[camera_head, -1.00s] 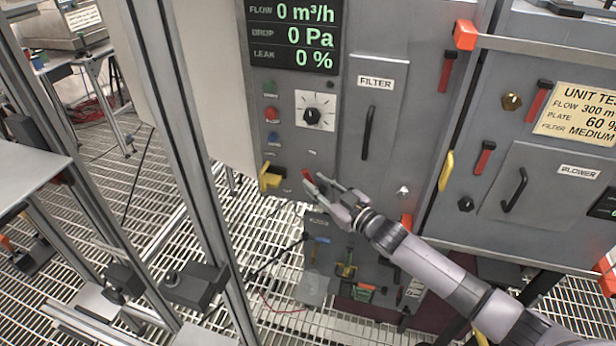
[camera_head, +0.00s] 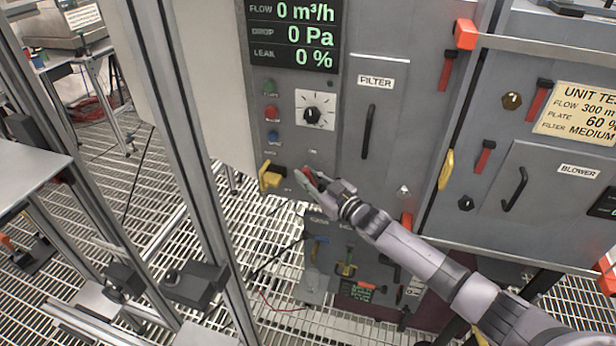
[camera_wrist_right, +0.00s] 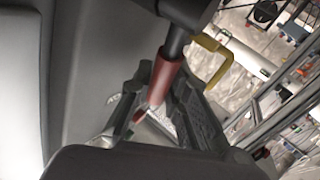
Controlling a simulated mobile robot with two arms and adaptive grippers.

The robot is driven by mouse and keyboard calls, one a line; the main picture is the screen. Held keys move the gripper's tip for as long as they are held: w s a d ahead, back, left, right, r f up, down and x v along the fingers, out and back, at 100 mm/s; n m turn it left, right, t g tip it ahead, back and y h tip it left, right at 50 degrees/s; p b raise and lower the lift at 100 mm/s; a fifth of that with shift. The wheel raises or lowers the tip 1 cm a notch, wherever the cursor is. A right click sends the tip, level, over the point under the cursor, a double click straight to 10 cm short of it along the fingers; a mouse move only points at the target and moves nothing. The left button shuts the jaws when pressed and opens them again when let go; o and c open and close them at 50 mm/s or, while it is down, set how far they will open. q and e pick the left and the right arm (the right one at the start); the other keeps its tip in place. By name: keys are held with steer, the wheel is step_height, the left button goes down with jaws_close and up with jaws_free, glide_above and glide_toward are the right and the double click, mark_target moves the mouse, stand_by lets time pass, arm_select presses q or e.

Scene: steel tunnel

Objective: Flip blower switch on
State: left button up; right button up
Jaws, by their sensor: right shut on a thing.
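The red-handled switch lever (camera_head: 309,174) sits low on the grey cabinet front, right of a yellow handle; it is mostly covered by my gripper. I cannot read its label. In the right wrist view the red lever (camera_wrist_right: 166,72) runs down from a dark shaft between the fingers. My right gripper (camera_head: 306,182) is shut on this lever; its fingers also show in the right wrist view (camera_wrist_right: 165,108). The display (camera_head: 293,35) above reads 0 m³/h, 0 Pa and 0 %. My left gripper is not in view.
The yellow handle (camera_head: 270,178) juts out just left of my right gripper. A dial (camera_head: 314,111) and coloured buttons (camera_head: 270,113) are above. The filter door (camera_head: 375,120) and blower door (camera_head: 545,190) are to the right. Metal posts (camera_head: 185,150) stand at left.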

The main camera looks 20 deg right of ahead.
jaws_close()
steer(key=shift+f+b, duration=0.15)
steer(key=shift+b, duration=0.15)
steer(key=d+m+t+b, duration=0.1)
steer(key=b, duration=0.2)
steer(key=shift+s+t, duration=0.3)
steer(key=shift+s, duration=0.05)
steer(key=shift+s+d+r+m+t+y+b, duration=0.15)
steer(key=shift+d+r+m+t+y+b, duration=0.15)
steer(key=shift+b, duration=0.2)
steer(key=shift+a+r, duration=0.1)
steer(key=o, duration=0.6)
jaws_free()
